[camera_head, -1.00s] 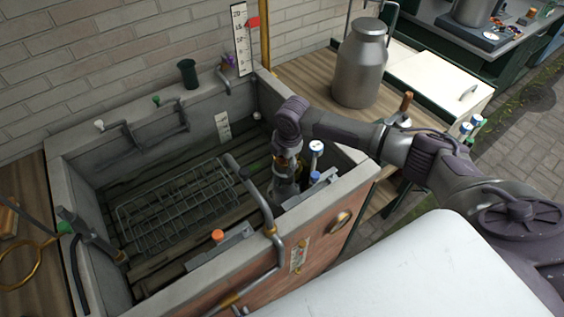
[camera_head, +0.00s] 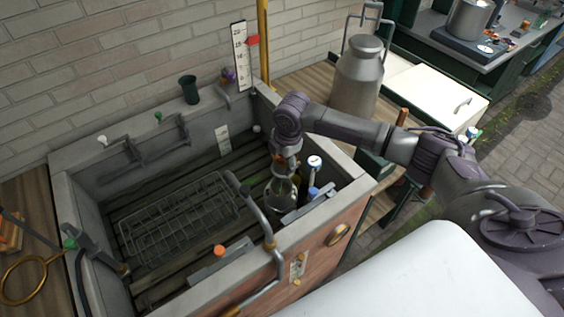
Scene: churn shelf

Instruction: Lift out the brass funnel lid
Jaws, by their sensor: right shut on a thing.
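My right gripper (camera_head: 284,178) reaches down into the front right part of the grey stone trough (camera_head: 350,168). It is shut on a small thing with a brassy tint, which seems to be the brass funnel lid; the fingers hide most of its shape. A shiny rounded vessel (camera_head: 281,198) stands in the trough directly below the gripper. Whether the held piece touches this vessel cannot be told. My left gripper is not in view.
A wire rack (camera_head: 180,215) lies in the trough at left. A bent grey pipe (camera_head: 262,222) crosses the front wall beside my gripper. A white-topped bottle (camera_head: 313,172) stands close on the right. A large milk can (camera_head: 357,80) stands on the bench behind my arm.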

